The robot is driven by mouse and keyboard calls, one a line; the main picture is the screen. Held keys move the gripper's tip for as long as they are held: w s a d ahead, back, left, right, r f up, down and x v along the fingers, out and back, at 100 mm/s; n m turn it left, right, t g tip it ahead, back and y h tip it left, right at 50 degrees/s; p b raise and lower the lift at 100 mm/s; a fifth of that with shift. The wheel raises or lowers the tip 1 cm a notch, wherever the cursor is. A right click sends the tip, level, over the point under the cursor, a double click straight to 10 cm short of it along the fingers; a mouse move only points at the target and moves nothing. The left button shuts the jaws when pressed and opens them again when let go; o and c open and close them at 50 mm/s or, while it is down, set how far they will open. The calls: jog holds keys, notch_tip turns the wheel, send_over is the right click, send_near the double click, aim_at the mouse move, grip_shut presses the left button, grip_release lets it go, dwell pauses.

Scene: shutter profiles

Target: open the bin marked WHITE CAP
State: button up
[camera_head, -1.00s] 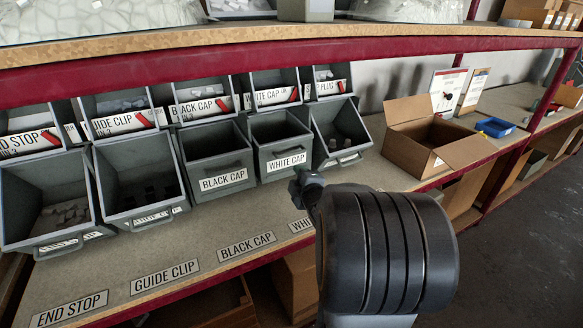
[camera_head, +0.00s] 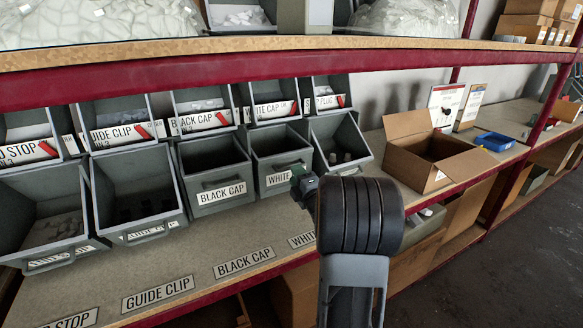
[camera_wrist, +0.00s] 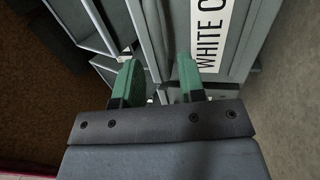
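The WHITE CAP bin (camera_head: 268,152) is a grey open-topped bin in the lower row in the head view, between the BLACK CAP bin and a bin with small grey parts. Its white label (camera_head: 278,178) is partly covered by my gripper (camera_head: 302,182), which is at the bin's front right. In the wrist view the same label (camera_wrist: 209,35) lies sideways, just right of the green fingertips. My gripper (camera_wrist: 160,80) has its two fingers apart, with a grey edge or handle bar of the bin showing between them. I cannot tell whether they touch it.
The BLACK CAP bin (camera_head: 215,170) stands close on the left, the bin with grey parts (camera_head: 340,140) on the right. An upper row of bins and a red shelf beam (camera_head: 200,76) run above. An open cardboard box (camera_head: 430,150) and blue tray (camera_head: 494,141) are further right.

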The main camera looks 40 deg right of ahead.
aim_at(275, 158)
jog(key=shift+x, duration=2.15)
